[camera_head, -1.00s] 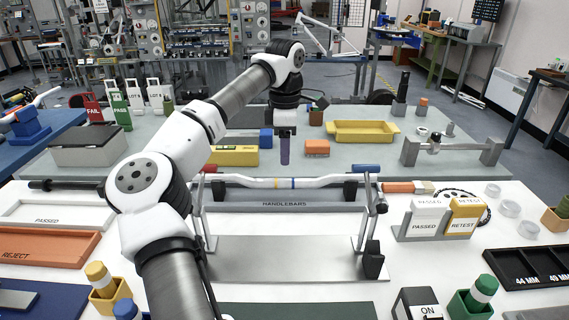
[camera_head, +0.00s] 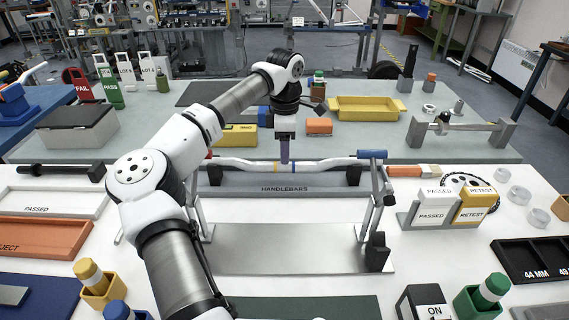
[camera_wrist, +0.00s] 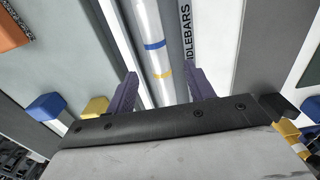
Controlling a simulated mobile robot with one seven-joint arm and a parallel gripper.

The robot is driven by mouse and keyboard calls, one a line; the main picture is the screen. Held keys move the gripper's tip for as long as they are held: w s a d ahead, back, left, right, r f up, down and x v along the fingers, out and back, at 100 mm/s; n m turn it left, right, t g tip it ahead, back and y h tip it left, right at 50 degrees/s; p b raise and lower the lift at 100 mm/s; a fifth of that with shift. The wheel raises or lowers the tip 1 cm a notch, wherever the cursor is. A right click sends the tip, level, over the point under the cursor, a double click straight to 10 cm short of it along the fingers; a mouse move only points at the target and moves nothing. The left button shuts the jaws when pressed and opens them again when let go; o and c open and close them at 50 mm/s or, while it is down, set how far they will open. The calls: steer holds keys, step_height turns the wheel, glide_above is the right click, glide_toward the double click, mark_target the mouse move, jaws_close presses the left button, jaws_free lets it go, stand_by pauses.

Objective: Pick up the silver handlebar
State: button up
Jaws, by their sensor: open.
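My gripper (camera_head: 284,160) points down at the bar's middle, near the bands. In the wrist view the handlebar (camera_wrist: 149,25) runs between the two open purple fingers (camera_wrist: 162,78), one on each side, with visible gaps. The depth of the fingers around the bar is hard to tell.
A metal stand (camera_head: 290,248) with uprights is in front of the holder. Behind are a yellow tray (camera_head: 367,108), an orange block (camera_head: 319,126) and a yellow box (camera_head: 237,134). PASSED and RETEST boxes (camera_head: 437,205) stand at right, an orange reject tray (camera_head: 45,238) at left.

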step_height(320, 180, down, 5)
steer(key=shift+w+f+p, duration=0.1)
steer(key=shift+p, duration=0.6)
jaws_close()
steer(key=shift+r, duration=0.2)
